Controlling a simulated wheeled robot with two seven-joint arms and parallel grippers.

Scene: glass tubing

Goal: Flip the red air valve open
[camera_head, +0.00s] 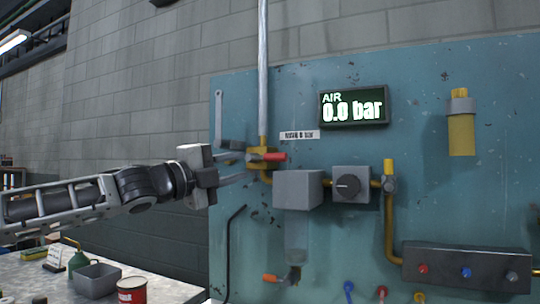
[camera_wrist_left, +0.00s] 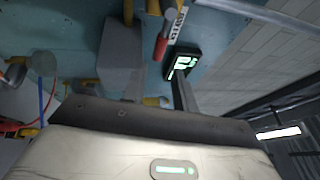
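The red air valve handle (camera_head: 272,157) sticks out to the right from a brass valve body (camera_head: 260,165) on the blue panel, at the foot of a vertical pipe. The handle also shows at the top of the left wrist view (camera_wrist_left: 163,40). My left gripper (camera_head: 244,166) is in front of the panel, just left of the valve. Its fingers are apart, pointing toward the valve, with nothing seen between them in the left wrist view (camera_wrist_left: 160,88). Whether a fingertip touches the valve I cannot tell. The display (camera_head: 353,106) reads AIR 0.0 bar. My right gripper is not in view.
A wrench (camera_head: 219,119) hangs at upper left. A bench (camera_head: 160,291) at lower left holds a grey bin (camera_head: 95,281) and a red can (camera_head: 132,291).

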